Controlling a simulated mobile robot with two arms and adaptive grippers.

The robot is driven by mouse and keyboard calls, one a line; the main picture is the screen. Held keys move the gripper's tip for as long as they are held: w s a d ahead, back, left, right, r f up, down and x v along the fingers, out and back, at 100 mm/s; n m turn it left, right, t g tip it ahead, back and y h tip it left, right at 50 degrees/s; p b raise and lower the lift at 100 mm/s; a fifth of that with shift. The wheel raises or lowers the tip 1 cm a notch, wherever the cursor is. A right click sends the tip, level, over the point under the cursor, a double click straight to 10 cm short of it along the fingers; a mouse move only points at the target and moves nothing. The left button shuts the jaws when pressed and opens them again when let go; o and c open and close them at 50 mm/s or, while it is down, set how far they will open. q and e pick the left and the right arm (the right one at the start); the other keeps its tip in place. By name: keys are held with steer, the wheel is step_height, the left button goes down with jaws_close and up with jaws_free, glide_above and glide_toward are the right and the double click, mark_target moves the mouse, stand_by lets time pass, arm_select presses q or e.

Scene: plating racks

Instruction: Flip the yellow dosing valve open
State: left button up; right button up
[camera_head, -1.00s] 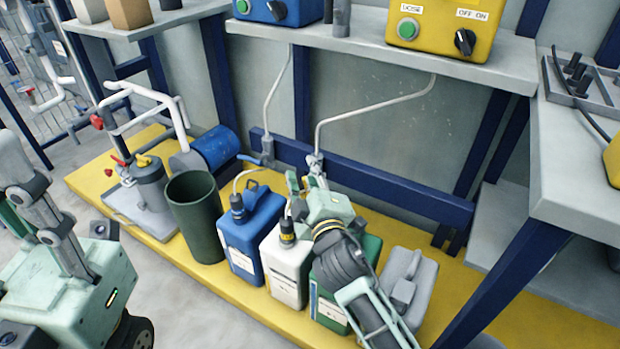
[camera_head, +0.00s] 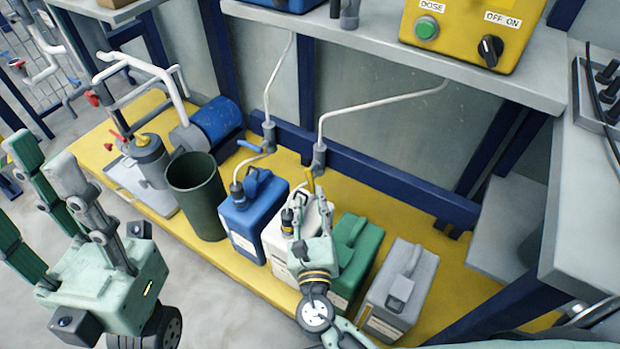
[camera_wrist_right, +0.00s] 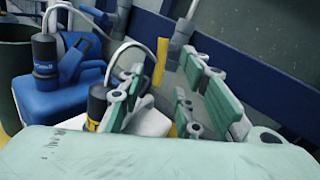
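The yellow dosing valve has a grey body (camera_head: 319,158) below a white pipe, under the yellow box. Its yellow handle (camera_head: 310,182) points down, just above and behind my right gripper (camera_head: 309,206). In the right wrist view the yellow handle (camera_wrist_right: 161,62) stands nearly upright beyond the fingers. My right gripper (camera_wrist_right: 158,88) has its fingers apart with nothing seen held between them; it seems clear of the handle. It is over the white canister (camera_head: 274,240). My left gripper (camera_head: 42,172) is open and empty at the far left, away from the valve.
A blue valve handle (camera_head: 249,146) sticks out left on the neighbouring pipe. Blue (camera_head: 245,222), green (camera_head: 352,250) and grey (camera_head: 397,290) canisters stand on the yellow platform (camera_head: 390,212). A dark bin (camera_head: 200,205) is to their left. The yellow control box (camera_head: 465,28) sits on the shelf above.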

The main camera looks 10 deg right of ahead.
mark_target(309, 182)
steer(key=w, duration=0.4)
steer(key=w+d+b, duration=0.1)
steer(key=w, duration=0.1)
steer(key=shift+w, duration=0.1)
steer(key=shift+d, duration=0.1)
steer(key=shift+c, duration=0.2)
jaws_close()
